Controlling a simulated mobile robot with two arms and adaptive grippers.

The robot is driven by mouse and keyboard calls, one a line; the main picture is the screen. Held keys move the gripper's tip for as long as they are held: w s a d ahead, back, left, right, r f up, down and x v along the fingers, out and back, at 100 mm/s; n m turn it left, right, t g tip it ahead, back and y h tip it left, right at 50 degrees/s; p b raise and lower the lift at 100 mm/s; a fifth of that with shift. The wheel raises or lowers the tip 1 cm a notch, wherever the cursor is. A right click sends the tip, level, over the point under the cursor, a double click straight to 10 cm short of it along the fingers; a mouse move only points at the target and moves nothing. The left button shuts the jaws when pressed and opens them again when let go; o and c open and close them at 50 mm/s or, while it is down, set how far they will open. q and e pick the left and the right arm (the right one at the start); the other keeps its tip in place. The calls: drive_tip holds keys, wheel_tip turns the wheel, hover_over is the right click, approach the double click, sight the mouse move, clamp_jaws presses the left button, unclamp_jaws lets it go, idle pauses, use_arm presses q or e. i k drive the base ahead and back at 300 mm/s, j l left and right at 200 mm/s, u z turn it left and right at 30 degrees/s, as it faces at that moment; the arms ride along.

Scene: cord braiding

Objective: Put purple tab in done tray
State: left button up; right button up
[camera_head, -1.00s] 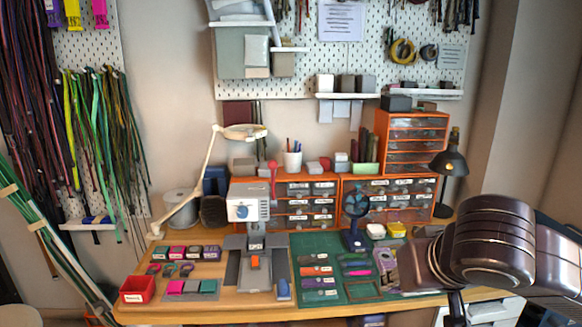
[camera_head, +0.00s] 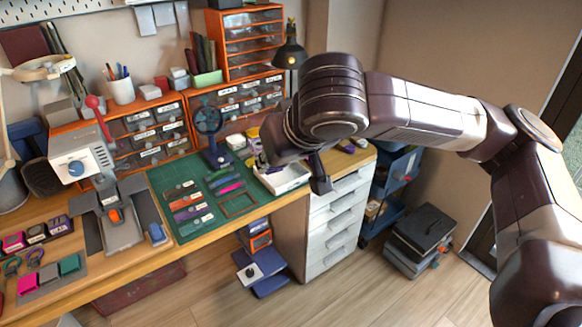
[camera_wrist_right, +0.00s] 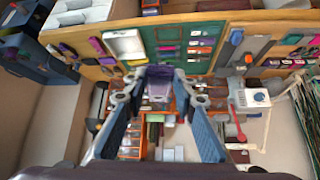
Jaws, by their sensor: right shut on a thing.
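The purple tab (camera_wrist_right: 160,71) is pinched between the fingertips of my right gripper (camera_wrist_right: 159,82) in the right wrist view. The gripper is shut on it, above the workbench. In the head view my right wrist hangs over the right end of the bench and largely hides the fingers and the tab. A white tray (camera_head: 286,182) lies just below this wrist on the bench. It also shows in the right wrist view (camera_wrist_right: 109,43), beyond the fingertips. I cannot read a label on it. My left gripper is in neither current view.
A green cutting mat (camera_head: 193,232) with several coloured tabs lies left of the tray. A small blue fan (camera_head: 212,140) stands behind the mat. Orange drawer units (camera_head: 244,44) line the back. A white drawer cabinet (camera_head: 335,220) stands below the bench's right end.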

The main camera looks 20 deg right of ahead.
sight(281, 176)
drive_tip(key=i+j+z, duration=0.15)
drive_tip(key=i+z, duration=0.15)
drive_tip(key=i, duration=0.15)
drive_tip(key=i+j+z, duration=0.3)
drive_tip(key=i, duration=0.2)
drive_tip(key=i+j+z, duration=0.35)
drive_tip(key=i+l, duration=0.1)
